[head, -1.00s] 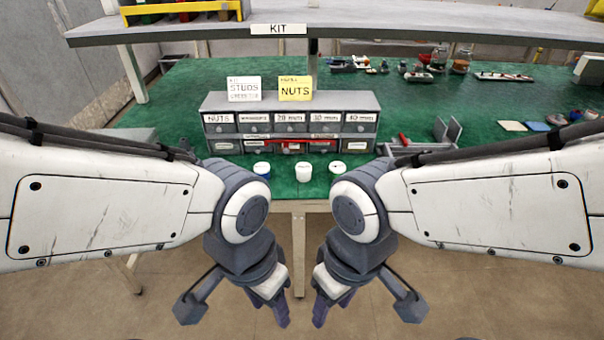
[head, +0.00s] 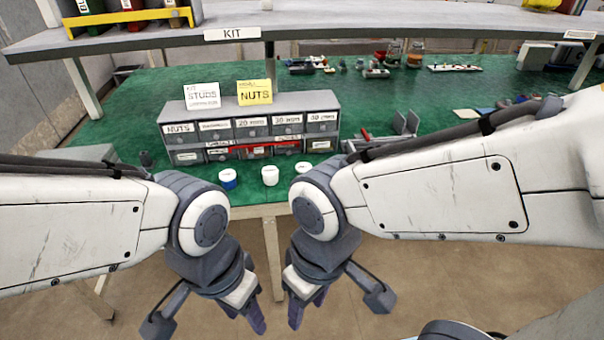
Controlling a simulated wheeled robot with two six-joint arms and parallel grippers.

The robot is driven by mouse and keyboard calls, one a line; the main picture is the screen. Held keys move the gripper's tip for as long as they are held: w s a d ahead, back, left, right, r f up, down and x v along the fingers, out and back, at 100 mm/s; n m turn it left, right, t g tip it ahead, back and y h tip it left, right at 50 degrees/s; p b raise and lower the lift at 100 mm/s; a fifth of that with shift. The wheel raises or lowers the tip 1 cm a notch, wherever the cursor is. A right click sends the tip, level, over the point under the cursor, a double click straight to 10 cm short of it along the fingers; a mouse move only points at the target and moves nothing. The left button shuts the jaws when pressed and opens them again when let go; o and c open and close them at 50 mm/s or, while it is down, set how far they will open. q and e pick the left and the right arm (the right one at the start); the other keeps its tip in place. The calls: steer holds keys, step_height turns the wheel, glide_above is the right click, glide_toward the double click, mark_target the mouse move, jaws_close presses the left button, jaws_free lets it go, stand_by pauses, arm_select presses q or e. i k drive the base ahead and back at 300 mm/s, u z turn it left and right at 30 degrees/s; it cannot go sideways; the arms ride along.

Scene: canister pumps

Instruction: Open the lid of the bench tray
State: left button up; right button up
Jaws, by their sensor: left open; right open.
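No closed tray with a lid stands out clearly on the green bench (head: 400,190). A grey flat box (head: 75,153) at the bench's left edge is partly hidden by my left arm, and I cannot tell if it is the tray. My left gripper (head: 250,314) hangs open and empty, pointing down in front of the bench edge. My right gripper (head: 293,312) hangs open beside it, also empty and apart from everything.
A grey drawer unit (head: 247,104) carries two label cards. Three small white-topped canisters (head: 270,176) stand before it. A grey bracket-like fixture (head: 404,124) stands to its right. A shelf (head: 330,28) marked KIT spans above. Small parts lie at the back.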

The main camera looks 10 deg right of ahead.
mark_target(54, 153)
steer(key=u, duration=1.15)
steer(key=i, duration=0.8)
steer(key=u, duration=0.6)
